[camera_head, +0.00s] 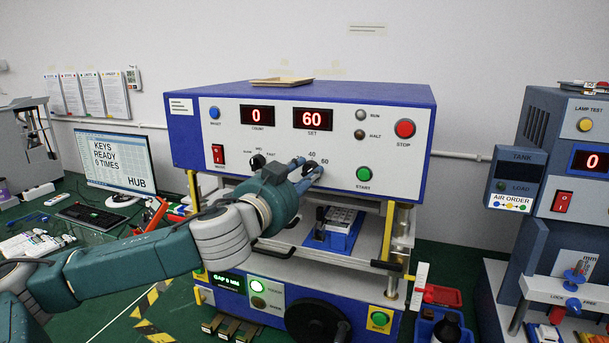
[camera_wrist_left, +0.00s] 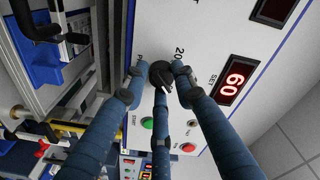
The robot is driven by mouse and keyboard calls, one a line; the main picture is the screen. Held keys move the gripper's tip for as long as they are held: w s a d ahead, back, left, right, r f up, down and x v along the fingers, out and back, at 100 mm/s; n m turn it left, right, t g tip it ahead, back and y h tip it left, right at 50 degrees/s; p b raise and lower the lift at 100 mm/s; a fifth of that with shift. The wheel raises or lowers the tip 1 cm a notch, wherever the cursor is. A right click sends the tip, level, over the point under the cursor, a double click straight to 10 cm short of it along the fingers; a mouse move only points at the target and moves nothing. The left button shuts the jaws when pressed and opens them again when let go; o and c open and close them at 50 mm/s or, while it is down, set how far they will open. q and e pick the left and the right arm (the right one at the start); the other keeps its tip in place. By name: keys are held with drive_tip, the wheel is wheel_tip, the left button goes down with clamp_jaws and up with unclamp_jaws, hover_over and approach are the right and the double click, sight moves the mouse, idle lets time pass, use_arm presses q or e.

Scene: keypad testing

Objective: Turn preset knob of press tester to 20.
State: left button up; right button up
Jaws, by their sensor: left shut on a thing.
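The press tester (camera_head: 190,135) is a blue and white box with a red COUNT display (camera_head: 257,116) reading 0 and a red SET display (camera_head: 313,119) reading 60. The SET display also shows sideways in the left wrist view (camera_wrist_left: 233,83). The black preset knob (camera_head: 311,166) is below it, with labels 40 and 60 beside it; it also shows in the left wrist view (camera_wrist_left: 160,72), near a partly visible 20. My left gripper (camera_head: 306,170) has its blue fingers around this knob, shut on it.
A green START button (camera_head: 363,174) is just right of the knob, and a red STOP button (camera_head: 404,128) is above it. A smaller black speed knob (camera_head: 257,161) is at the left. A blue fixture (camera_head: 335,235) with a keypad stands below.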

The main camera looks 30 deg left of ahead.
use_arm(q)
drive_tip(key=shift+f+n+b, duration=0.15)
drive_tip(key=shift+n+b, duration=0.15)
drive_tip(key=shift+b, duration=0.2)
clamp_jaws()
drive_tip(key=n+b, duration=0.1)
drive_tip(key=n, duration=0.4)
drive_tip(key=n+y+b, duration=0.1)
drive_tip(key=n+b, duration=0.1)
drive_tip(key=n, duration=0.4)
drive_tip(key=n+b, duration=0.1)
drive_tip(key=n, duration=0.4)
drive_tip(key=shift+w+d+n+t, duration=0.1)
drive_tip(key=shift+d+n+t, duration=0.2)
drive_tip(key=shift+n, duration=0.1)
unclamp_jaws()
drive_tip(key=n+y+p, duration=0.1)
drive_tip(key=n+p, duration=0.2)
drive_tip(key=n, duration=0.3)
drive_tip(key=shift+o, duration=0.3)
drive_tip(key=shift+d+f+n+p, duration=0.1)
drive_tip(key=shift+n+p, duration=0.3)
drive_tip(key=shift+n, duration=0.5)
drive_tip(key=shift+f, duration=0.1)
drive_tip(key=o, duration=1)
drive_tip(key=shift+o, duration=0.2)
